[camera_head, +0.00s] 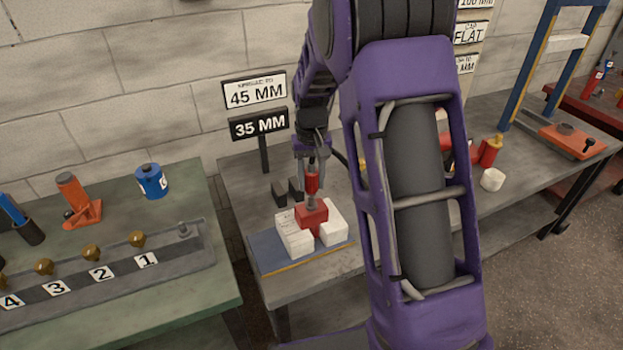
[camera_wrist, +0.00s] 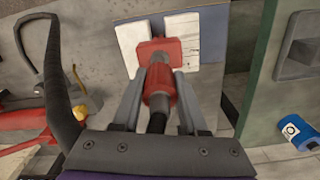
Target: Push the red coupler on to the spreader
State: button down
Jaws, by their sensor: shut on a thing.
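The red coupler (camera_head: 312,184) is a red cylinder on a dark hose, upright between the fingers of my gripper (camera_head: 314,176). In the wrist view my gripper (camera_wrist: 158,82) is shut on the coupler (camera_wrist: 158,94), with one finger on each side. The spreader (camera_head: 312,216) is a red block set between two white blocks (camera_head: 294,235). A short grey fitting shows on top of the spreader, just under the coupler. In the wrist view the spreader (camera_wrist: 158,48) lies in line with the coupler. I cannot tell whether coupler and fitting touch.
The white blocks rest on a blue-grey plate (camera_head: 275,252) on the grey bench. Signs reading 45 MM (camera_head: 255,92) and 35 MM (camera_head: 258,125) stand behind. A green bench (camera_head: 205,285) with a numbered rail (camera_head: 75,290) and a blue cylinder (camera_head: 151,181) is left.

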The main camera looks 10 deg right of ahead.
aim_at(312, 198)
jog(key=shift+f+b, duration=1.15)
jog(key=shift+f, duration=0.85)
jog(key=shift+c, duration=1.8)
grip_release()
jog(key=shift+r, duration=0.1)
notch_tip(312, 198, up, 17)
jog(key=shift+r+p, duration=0.1)
jog(key=shift+p, duration=1)
